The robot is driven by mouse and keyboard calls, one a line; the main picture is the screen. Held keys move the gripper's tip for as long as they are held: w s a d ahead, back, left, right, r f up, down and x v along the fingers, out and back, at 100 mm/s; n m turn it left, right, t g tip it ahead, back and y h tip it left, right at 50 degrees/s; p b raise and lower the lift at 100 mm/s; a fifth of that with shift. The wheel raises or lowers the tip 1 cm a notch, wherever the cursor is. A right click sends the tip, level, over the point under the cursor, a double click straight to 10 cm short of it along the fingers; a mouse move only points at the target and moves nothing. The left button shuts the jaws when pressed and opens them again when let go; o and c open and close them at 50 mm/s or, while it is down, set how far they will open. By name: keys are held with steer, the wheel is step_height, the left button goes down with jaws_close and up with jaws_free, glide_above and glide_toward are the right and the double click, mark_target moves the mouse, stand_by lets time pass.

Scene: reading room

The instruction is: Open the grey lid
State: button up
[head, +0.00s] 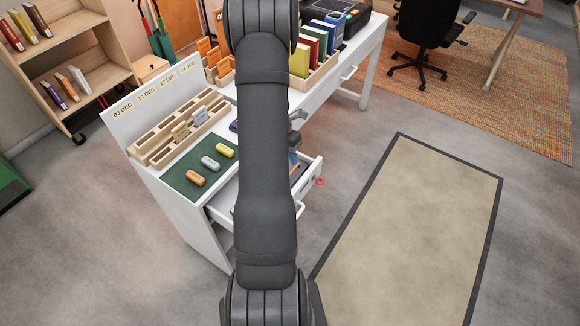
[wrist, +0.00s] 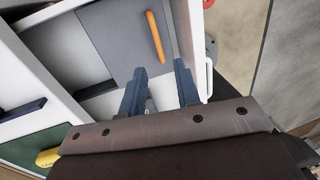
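The grey lid (wrist: 118,35) is a flat grey panel in the wrist view, with an upright orange bar handle (wrist: 156,37) near its right side. It lies inside a white open drawer (wrist: 186,28) and looks closed. My gripper (wrist: 160,72) is open, with its two dark fingers apart and nothing visible between them. The fingertips are just below the handle in the picture; I see no contact. In the head view my arm hides most of the drawer (head: 312,180) and the lid.
A white desk (head: 185,215) carries a green mat with orange, grey and yellow blocks (head: 225,150), a slotted wooden rack (head: 165,150) and a book holder (head: 318,80). A dark bar (wrist: 22,109) lies left in the wrist view. Floor right of the drawer is clear, with a beige mat (head: 415,220).

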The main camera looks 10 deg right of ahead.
steer(key=shift+s+d+f, duration=0.1)
steer(key=shift+f, duration=0.75)
steer(key=shift+s+d+f, duration=0.15)
steer(key=shift+f, duration=0.65)
steer(key=shift+s+d+f, duration=0.1)
steer(key=shift+f, duration=0.75)
jaws_close()
